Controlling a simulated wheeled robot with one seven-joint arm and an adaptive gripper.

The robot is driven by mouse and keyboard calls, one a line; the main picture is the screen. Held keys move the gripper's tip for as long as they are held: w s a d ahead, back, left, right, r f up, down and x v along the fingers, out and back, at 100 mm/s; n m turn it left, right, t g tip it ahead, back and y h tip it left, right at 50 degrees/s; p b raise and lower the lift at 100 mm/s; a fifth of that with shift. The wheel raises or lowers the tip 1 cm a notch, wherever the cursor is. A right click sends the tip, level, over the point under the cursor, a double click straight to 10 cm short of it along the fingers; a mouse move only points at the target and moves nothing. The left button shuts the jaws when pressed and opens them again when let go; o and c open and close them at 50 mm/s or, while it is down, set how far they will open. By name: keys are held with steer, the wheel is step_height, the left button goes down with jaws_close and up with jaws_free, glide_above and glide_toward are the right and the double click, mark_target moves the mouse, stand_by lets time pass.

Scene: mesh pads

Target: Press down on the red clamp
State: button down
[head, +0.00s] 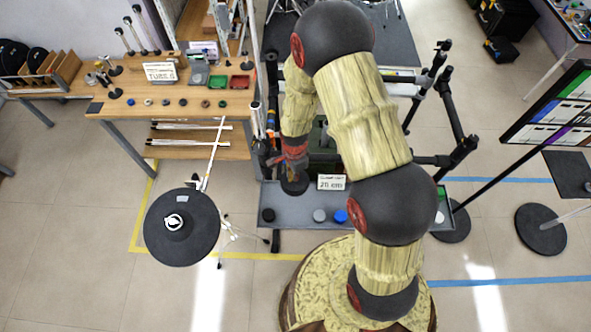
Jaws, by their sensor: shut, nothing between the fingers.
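My gripper (293,184) is the dark end of my arm, low over the back edge of the grey tray (300,217). It is shut with nothing visibly held, though its fingers are small and hard to make out. I cannot pick out a red clamp with certainty. A reddish patch shows around my wrist, but I cannot tell whether it is a separate thing. On the tray's front part lie a black disc (268,214), a grey disc (319,215), a blue disc (341,215) and, at the right, a white disc (439,217). My arm hides the tray between the blue and white discs.
A white label card (332,182) stands behind the discs. Dark stands (455,150) rise at the right. A wooden table (120,107) with small discs and a red bin (239,82) is at upper left. A round black pad (182,240) stands at lower left.

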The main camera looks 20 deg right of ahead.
steer(key=shift+r+p, duration=2)
steer(key=shift+r, duration=1.5)
steer(key=shift+s+n, duration=0.15)
steer(key=shift+n, duration=0.35)
steer(key=s+d+r+n+t+b, duration=0.1)
steer(key=s+r+n+t+b, duration=0.4)
steer(key=s+r+n+b, duration=1)
step_height(320, 180, up, 3)
steer(key=s+b, duration=0.2)
steer(key=b, duration=0.6)
steer(key=shift+d+r+t, duration=0.2)
steer(key=shift+d+t, duration=0.1)
steer(key=shift+d, duration=0.1)
